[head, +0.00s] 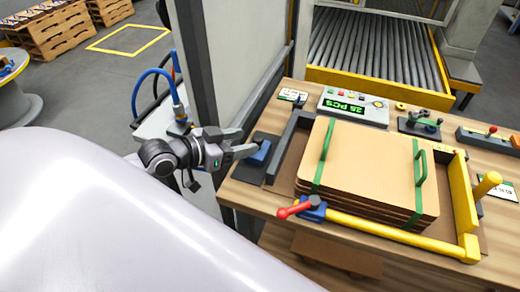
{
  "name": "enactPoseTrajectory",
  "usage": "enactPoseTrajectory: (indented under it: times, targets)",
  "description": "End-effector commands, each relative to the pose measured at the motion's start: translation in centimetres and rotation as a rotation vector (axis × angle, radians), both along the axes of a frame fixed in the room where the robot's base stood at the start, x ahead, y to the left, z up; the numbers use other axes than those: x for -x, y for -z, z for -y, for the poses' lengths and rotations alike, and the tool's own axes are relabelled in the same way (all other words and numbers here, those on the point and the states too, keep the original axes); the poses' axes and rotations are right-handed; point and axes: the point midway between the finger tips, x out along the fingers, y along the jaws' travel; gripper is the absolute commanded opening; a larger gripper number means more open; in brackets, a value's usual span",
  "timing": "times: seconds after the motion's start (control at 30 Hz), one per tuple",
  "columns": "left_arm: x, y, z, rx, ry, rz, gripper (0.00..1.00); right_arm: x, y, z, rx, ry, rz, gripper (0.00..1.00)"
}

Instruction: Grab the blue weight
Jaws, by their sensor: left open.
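A small blue block (260,154), which looks like the blue weight, sits on a dark base (249,172) at the left end of the wooden workbench. My left gripper (242,141) comes in from the left, open, with its fingers pointing right toward the block. The fingertips are close to the block's left side; I cannot tell whether they touch it. Part of the block may be hidden by the nearer finger. My right gripper is not in view.
A stack of brown cardboard blanks (375,165) with green straps lies right of the block, in a frame with a yellow bar (395,233) and a red-handled clamp (298,208). A counter display (352,106) stands behind. A grey post (208,80) rises behind my gripper.

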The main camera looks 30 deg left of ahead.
Motion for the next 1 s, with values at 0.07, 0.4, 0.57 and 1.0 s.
enactPoseTrajectory:
  times: [0.07, 0.4, 0.57, 1.0]
  targets:
    - [-0.4, 0.1, 0.2, 0.001, 0.0, 0.001, 0.53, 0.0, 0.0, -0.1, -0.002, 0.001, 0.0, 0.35]
    - [-3.4, 1.2, 1.0, 0.003, -0.001, 0.0, 0.53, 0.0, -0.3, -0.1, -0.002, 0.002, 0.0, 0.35]
    - [-4.6, 1.8, 1.5, 0.001, -0.001, 0.0, 0.53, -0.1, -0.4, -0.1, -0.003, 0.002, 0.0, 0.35]
    - [-4.9, 2.0, 1.6, -0.002, -0.001, -0.001, 0.21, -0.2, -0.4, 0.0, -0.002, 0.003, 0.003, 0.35]
